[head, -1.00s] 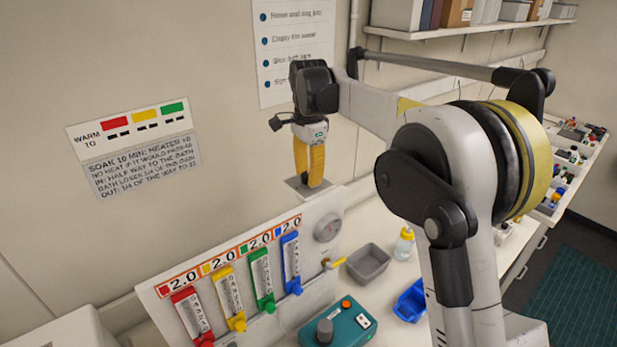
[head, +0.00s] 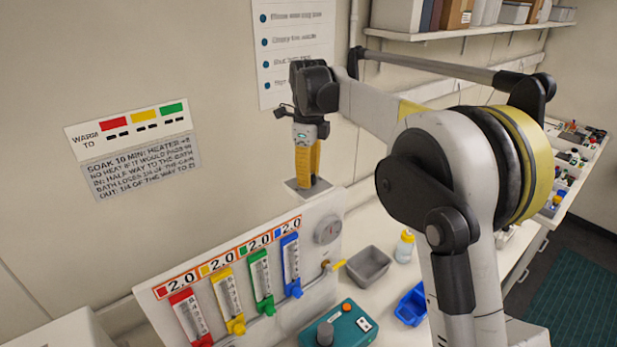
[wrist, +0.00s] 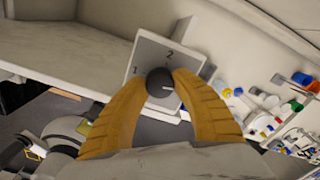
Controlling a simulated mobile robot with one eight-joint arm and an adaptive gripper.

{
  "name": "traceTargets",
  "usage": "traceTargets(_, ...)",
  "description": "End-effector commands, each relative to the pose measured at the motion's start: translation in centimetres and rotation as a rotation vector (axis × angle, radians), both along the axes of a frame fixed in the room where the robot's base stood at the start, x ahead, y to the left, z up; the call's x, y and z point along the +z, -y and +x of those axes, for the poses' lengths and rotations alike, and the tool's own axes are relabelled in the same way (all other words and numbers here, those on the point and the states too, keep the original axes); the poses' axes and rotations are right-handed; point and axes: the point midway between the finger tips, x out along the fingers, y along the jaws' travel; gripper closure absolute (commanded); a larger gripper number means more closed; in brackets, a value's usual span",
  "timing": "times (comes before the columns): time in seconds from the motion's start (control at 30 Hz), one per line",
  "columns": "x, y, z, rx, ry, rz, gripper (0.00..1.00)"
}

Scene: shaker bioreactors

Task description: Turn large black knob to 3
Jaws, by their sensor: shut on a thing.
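The large black knob (wrist: 159,82) sits on a pale square plate (wrist: 150,50) in the wrist view. The numbers 1 and 2 can be read on the plate, to the knob's upper left and above it; a 3 cannot be made out. A short white mark on the knob lies right of its centre. My gripper (wrist: 160,86) has its two yellow fingers shut on the knob, one on each side. In the head view my gripper (head: 307,178) points down at the plate (head: 322,187), and the fingers hide the knob.
Below stands a white panel (head: 215,268) with red, yellow, green and blue sliders and a grey dial (head: 328,230). A grey bin (head: 369,266), a yellow-capped bottle (head: 404,246), a blue tray (head: 411,304) and a teal box (head: 350,328) stand on the bench.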

Motion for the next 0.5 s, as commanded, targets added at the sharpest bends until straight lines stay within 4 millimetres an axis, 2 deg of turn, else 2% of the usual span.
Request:
traceTargets(0.2,-0.05,0.01,-0.03,-0.113,-0.001,0.0,0.99)
traceTargets(0.5,-0.04,0.01,-0.03,-0.181,-0.001,0.0,0.99)
